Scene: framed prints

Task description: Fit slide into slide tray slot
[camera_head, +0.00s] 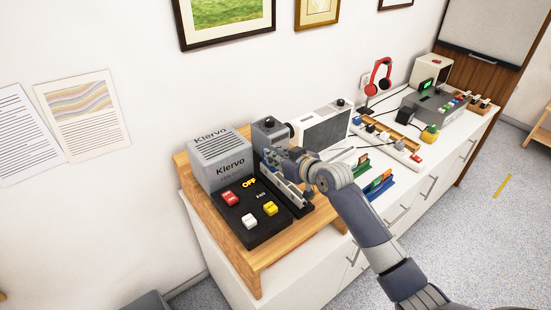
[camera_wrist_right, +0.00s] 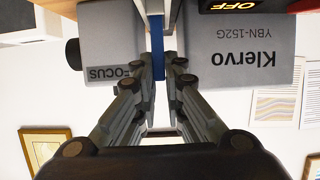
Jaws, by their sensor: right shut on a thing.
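A grey Klervo projector (camera_head: 222,157) stands on a wooden board at the left end of the counter. It shows upside down in the wrist view (camera_wrist_right: 240,50). A long pale slide tray (camera_head: 286,188) lies on a black strip beside its button panel. My right gripper (camera_head: 274,160) is at the projector's front right, above the tray. In the wrist view its fingers (camera_wrist_right: 158,70) are shut on a thin blue piece, apparently the slide (camera_wrist_right: 157,38), seen edge-on. The fingers hide most of it, and I cannot tell whether it touches a slot. My left gripper is not in view.
The button panel (camera_head: 258,226) with red, white and yellow buttons is close to the gripper. Racks with coloured slides (camera_head: 379,184) stand to the right. Farther along are red headphones (camera_head: 381,76) and a grey device (camera_head: 432,105). Framed prints hang on the wall.

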